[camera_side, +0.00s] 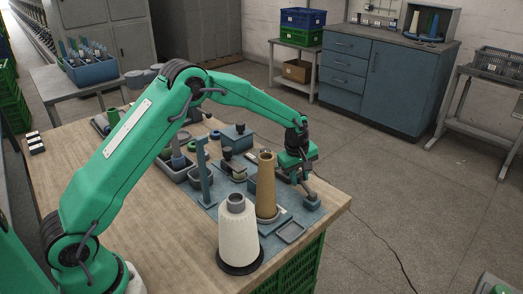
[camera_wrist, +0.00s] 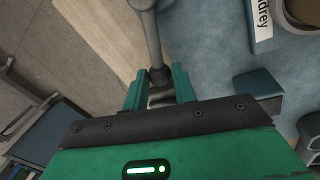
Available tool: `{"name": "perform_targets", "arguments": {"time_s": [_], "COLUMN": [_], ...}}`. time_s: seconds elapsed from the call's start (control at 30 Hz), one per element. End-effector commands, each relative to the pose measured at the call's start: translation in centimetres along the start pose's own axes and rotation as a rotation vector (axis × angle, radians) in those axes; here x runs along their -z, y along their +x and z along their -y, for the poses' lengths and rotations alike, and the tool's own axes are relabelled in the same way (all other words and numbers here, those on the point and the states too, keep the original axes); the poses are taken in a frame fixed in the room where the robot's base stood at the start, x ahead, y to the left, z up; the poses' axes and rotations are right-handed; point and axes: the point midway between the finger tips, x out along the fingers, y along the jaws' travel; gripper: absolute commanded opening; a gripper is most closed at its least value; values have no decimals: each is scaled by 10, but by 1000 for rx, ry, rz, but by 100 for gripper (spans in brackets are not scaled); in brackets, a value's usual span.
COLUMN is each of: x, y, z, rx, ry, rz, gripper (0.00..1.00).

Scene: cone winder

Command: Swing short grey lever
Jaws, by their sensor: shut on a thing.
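The short grey lever (camera_wrist: 149,35) runs from the top edge of the wrist view down to a dark rounded end between my fingers. My gripper (camera_wrist: 160,90) has its two green fingers on either side of that end and is shut on it. In the side view my gripper (camera_side: 300,176) is low at the right corner of the blue-grey plate, beside the tan cone. The exact contact between fingers and lever is partly hidden by the dark gripper edge in the wrist view.
The tan cone (camera_side: 266,185) stands upright left of my gripper. A white yarn cone (camera_side: 238,226) stands on a black disc nearer the camera. A blue-grey post (camera_side: 204,172) and several small parts crowd the plate behind. The wooden table's front left (camera_side: 160,225) is clear.

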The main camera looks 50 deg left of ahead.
Motion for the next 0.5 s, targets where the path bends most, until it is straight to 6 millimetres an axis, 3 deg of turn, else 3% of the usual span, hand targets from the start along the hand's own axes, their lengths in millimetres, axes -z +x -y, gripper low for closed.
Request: {"name": "perform_targets", "arguments": {"time_s": [0.5], "x": [-7], "y": [-6], "z": [30], "rx": [-3], "ry": [-381], "rz": [-1], "gripper": [0]}}
